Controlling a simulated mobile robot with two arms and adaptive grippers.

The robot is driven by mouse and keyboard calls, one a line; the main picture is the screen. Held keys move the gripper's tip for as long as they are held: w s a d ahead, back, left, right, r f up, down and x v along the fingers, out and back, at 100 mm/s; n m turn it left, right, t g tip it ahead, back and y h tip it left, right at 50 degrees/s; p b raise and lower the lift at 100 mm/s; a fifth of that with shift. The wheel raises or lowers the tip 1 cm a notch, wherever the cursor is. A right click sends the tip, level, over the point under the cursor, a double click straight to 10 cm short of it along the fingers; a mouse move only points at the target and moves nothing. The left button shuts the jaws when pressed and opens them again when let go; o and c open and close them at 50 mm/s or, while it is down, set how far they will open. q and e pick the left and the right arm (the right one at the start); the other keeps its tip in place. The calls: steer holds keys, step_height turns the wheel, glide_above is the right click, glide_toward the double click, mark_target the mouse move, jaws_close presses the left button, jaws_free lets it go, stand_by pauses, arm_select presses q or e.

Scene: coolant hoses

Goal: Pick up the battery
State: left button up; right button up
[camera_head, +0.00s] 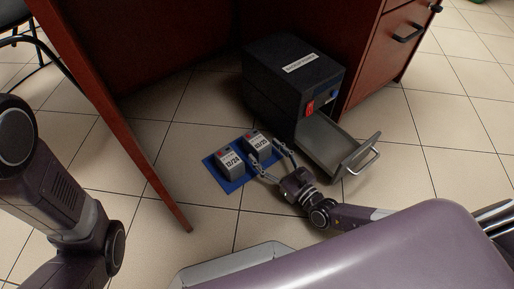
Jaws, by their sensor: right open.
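Two grey batteries with white date labels stand side by side on a blue mat (236,186) on the floor. The left battery (230,164) reads 12/24 and the right battery (258,144) has a similar label, too small to read surely. My right gripper (267,162) is open beside the right battery, its fingers spread at that battery's front and right side. I cannot tell whether a finger touches it. My left arm shows at the left edge, but its gripper is out of view.
A black box (285,78) with a pulled-out grey drawer (335,140) stands just behind and right of my right gripper. A wooden desk panel (115,120) slants down at the left. A drawer cabinet (388,50) stands behind. Tiled floor is clear at right.

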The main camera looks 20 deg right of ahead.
mark_target(257, 142)
steer(key=b+x, duration=0.2)
steer(key=x, duration=0.2)
steer(key=shift+w+f, duration=0.15)
steer(key=shift+w+a, duration=0.1)
steer(key=shift+w, duration=0.25)
jaws_close()
steer(key=shift+w+r, duration=0.1)
steer(key=shift+r, duration=0.3)
